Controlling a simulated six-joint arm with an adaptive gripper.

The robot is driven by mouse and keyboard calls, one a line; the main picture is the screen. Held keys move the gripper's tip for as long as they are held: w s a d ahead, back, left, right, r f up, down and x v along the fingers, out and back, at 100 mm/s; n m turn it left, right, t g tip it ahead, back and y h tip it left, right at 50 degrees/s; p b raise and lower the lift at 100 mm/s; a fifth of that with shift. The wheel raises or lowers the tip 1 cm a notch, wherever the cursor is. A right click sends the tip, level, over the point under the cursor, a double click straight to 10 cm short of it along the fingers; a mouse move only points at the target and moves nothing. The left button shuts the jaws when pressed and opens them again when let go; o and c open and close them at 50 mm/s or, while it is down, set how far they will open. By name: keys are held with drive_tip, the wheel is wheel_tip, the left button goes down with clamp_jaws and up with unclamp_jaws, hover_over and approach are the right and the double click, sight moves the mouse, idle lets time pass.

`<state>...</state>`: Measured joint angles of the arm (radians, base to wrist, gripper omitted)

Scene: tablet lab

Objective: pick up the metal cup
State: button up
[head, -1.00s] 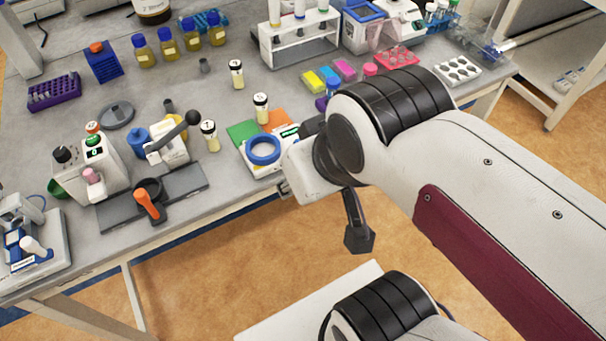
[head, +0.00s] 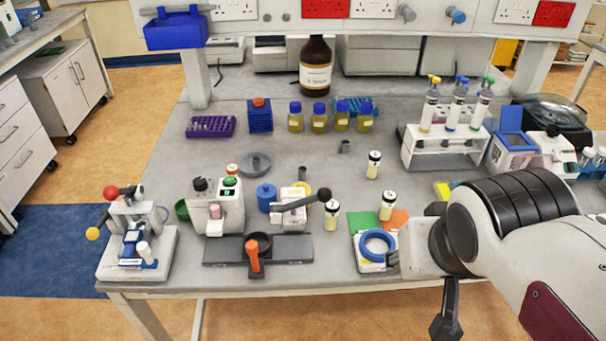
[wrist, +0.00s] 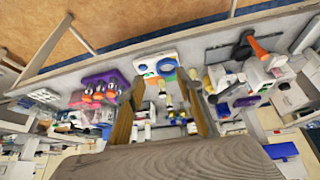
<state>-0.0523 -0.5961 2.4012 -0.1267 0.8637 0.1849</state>
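A small grey metal-looking cup (head: 344,146) stands upright on the bench in the head view, behind the yellow-labelled vials and in front of the blue-capped bottles. I cannot pick it out in the wrist view. My gripper (wrist: 160,80) shows two fingers spread apart with nothing held between them. In the head view the gripper (head: 446,315) is partly visible as a dark part hanging at the bench's front edge, right of and nearer than the cup, well apart from it.
A blue ring on a white device (head: 377,246) sits at the front edge. A white tube rack (head: 445,150) stands to the right. A grey disc (head: 254,164) lies left of the cup, with bare bench between.

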drive_tip(key=w+r+m+h, duration=0.1)
drive_tip(key=w+h, duration=0.1)
drive_tip(key=w, duration=1)
drive_tip(key=m+t, duration=0.2)
drive_tip(key=t, duration=0.1)
hover_over(302, 174)
drive_tip(key=s+a, duration=0.2)
drive_tip(key=s, duration=0.3)
drive_tip(key=shift+h, duration=0.3)
drive_tip(key=f, duration=1.4)
drive_tip(key=shift+w+f, duration=0.2)
drive_tip(key=shift+w, duration=0.05)
drive_tip(key=shift+w+a+f+m, duration=0.25)
drive_tip(key=shift+f+m, duration=0.05)
drive_tip(key=shift+f, duration=0.15)
drive_tip(key=shift+x, duration=1.25)
drive_tip(key=shift+d+f, duration=0.1)
